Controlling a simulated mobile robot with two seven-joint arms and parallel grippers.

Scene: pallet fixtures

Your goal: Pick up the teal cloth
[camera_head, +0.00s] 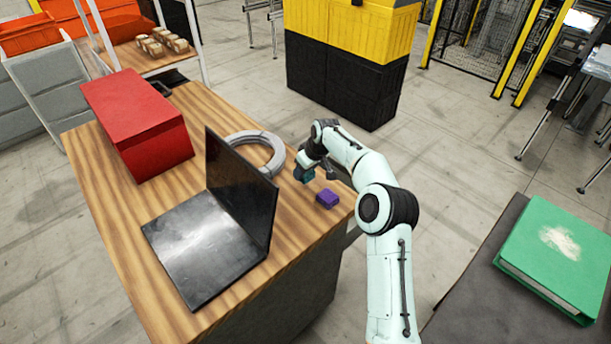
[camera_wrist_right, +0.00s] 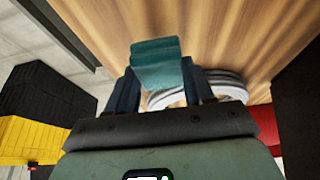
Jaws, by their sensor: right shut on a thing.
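The teal cloth (camera_head: 305,175) is at the tip of my right gripper (camera_head: 309,166), over the right part of the wooden table (camera_head: 190,115). In the right wrist view the teal cloth (camera_wrist_right: 157,64) sits between the two dark fingers of my right gripper (camera_wrist_right: 160,88), which is shut on it. The wooden surface shows beyond the cloth. I cannot tell whether the cloth is clear of the table. My left gripper is not in view.
A purple block (camera_head: 327,198) lies just right of the cloth, near the table edge. An open laptop (camera_head: 205,245), a grey coil (camera_head: 262,150) and a red box (camera_head: 137,120) stand on the table.

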